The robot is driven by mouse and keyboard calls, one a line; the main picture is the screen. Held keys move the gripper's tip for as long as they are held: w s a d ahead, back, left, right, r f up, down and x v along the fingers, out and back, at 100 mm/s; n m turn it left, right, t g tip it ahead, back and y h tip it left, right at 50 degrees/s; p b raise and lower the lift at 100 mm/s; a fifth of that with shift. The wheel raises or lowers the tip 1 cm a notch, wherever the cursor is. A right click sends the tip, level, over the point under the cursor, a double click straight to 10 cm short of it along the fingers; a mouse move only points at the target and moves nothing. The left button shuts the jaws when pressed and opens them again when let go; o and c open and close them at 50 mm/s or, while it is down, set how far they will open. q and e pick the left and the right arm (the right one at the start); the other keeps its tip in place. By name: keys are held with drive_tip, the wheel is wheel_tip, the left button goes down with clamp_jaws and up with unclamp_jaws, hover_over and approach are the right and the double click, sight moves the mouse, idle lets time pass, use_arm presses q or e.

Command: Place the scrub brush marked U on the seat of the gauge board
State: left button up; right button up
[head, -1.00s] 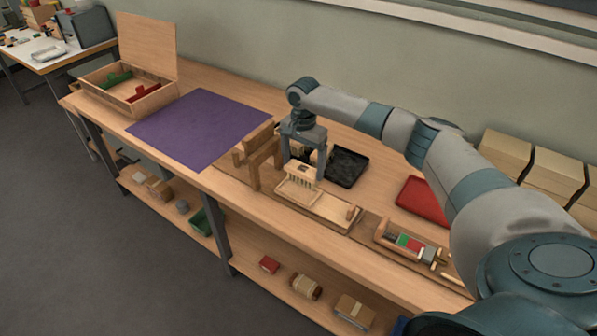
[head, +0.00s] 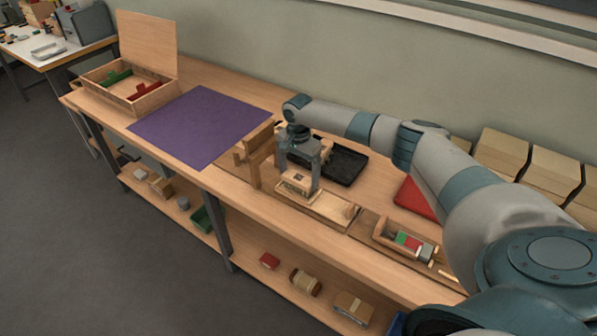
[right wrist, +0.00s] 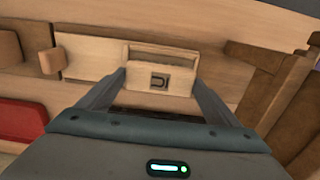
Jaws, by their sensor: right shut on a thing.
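The scrub brush marked U (head: 296,181) is a pale wooden block. Its dark U mark shows in the right wrist view (right wrist: 159,81). My right gripper (head: 299,187) is shut on it, one finger at each side, pointing down. The brush is low over the left end of the gauge board (head: 330,207), a pale wooden board with a small peg at its right end. The brush covers the seat area and its bristles are hidden, so I cannot tell whether it touches the board. The board also shows in the right wrist view (right wrist: 95,57). My left gripper is out of view.
A wooden stand (head: 255,168) rises close left of the gripper. A black tray (head: 343,166) lies behind it, and a red tray (head: 414,198) farther right. A wooden holder with coloured blocks (head: 405,241) sits right of the board. The purple mat (head: 200,125) is clear.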

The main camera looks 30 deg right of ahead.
sight(298, 177)
drive_tip(key=shift+f, duration=0.1)
drive_tip(key=o, duration=1.1)
drive_tip(key=shift+r, duration=0.2)
wheel_tip(298, 177, up, 12)
drive_tip(key=b, duration=0.3)
drive_tip(key=shift+b, duration=0.3)
